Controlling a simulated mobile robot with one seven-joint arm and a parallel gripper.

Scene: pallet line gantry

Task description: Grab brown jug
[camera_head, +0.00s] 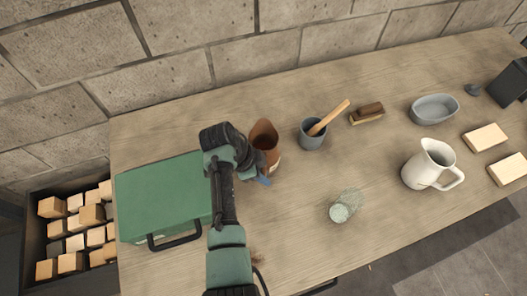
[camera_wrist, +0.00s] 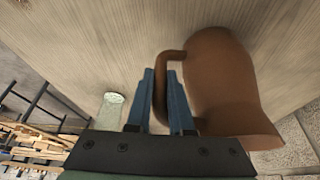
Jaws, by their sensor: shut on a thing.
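The brown jug (camera_head: 265,139) stands on the wooden table near its back edge, just right of my arm in the head view. In the wrist view the jug (camera_wrist: 225,85) fills the right half, with its handle toward the left. My gripper (camera_wrist: 167,90) has its two blue fingers on either side of the jug's handle and is shut on it. In the head view my wrist hides the jug's left side, and only a bit of a blue finger shows.
A green case (camera_head: 160,197) lies left of my arm. A grey cup (camera_head: 311,139) with a wooden tool stands close right of the jug. A glass (camera_head: 345,206), a white pitcher (camera_head: 427,165), a brush (camera_head: 367,113) and a grey bowl (camera_head: 434,109) stand further right. A stone wall (camera_head: 240,60) rises behind.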

